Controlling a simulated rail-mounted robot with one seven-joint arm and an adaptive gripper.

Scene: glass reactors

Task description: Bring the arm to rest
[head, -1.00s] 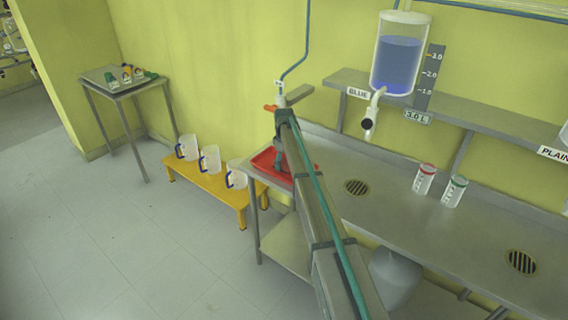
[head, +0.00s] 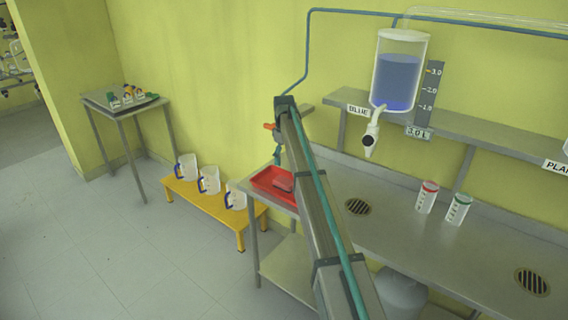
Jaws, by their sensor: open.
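My arm (head: 318,205) reaches up from the bottom edge, right of the middle, toward the wall in the head view. Its raised end is in front of the wall tap with the orange handle (head: 268,126). A small teal part (head: 277,156) shows below the arm's end, above the red tray (head: 262,182); I cannot tell what it is. My gripper's fingers cannot be made out. No object is seen held.
The steel bench has two drain grates, with red-rimmed (head: 427,197) and green-rimmed (head: 458,209) beakers between them. The blue tank (head: 400,72) hangs above. Several jugs stand on the yellow bench (head: 215,205). A side table (head: 128,108) holds small bottles. The left floor is clear.

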